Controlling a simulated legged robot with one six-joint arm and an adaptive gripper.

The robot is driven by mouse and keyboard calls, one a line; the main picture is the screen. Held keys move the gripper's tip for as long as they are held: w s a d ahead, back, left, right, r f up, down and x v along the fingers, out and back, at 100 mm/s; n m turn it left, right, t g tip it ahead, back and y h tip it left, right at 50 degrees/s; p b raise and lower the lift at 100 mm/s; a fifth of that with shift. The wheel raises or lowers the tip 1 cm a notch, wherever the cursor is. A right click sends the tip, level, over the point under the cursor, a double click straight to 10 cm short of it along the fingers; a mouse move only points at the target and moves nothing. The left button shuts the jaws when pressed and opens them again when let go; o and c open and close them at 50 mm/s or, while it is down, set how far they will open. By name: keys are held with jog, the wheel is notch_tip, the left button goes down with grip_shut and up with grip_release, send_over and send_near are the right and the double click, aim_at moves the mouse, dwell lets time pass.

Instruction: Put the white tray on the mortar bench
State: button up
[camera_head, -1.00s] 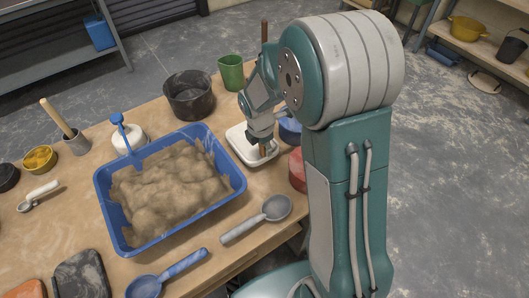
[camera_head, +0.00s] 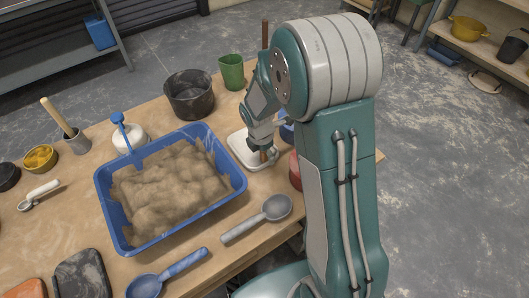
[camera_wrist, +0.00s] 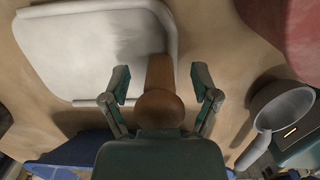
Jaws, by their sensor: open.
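The white tray (camera_head: 238,148) lies flat on the wooden mortar bench (camera_head: 75,205), to the right of the blue tub. In the wrist view the tray (camera_wrist: 70,50) fills the upper left. My gripper (camera_head: 265,150) is low at the tray's right side, pointing down, with its fingers apart. In the wrist view a brown wooden shaft with a rounded end (camera_wrist: 159,106) stands between the fingers (camera_wrist: 163,82), with gaps on both sides.
The blue tub (camera_head: 120,225) of mortar is left of the tray. A black bucket (camera_head: 190,97) and green cup (camera_head: 231,72) stand behind it. A red container (camera_head: 295,170) is close on the right. A grey scoop (camera_head: 262,218) lies in front.

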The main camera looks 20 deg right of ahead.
jog(key=r, duration=0.4)
jog(key=a+r, duration=0.1)
jog(key=r, duration=0.6)
jog(key=shift+s+a+r, duration=0.15)
jog(key=shift+s+r, duration=0.1)
jog(key=shift+r, duration=0.05)
jog(key=shift+s+r, duration=0.2)
jog(key=shift+r, duration=0.35)
jog(key=s+r+m+t, duration=0.2)
jog(key=s+r+m, duration=0.4)
jog(key=s+m, duration=0.4)
jog(key=s+d+r+m+t+y, duration=0.1)
jog(key=s+r+m+t, duration=0.2)
jog(key=s+r+m, duration=0.3)
jog(key=s+m, duration=0.4)
jog(key=m, duration=0.1)
jog(key=shift+d+r+m, duration=0.15)
jog(key=shift+r+m, duration=0.15)
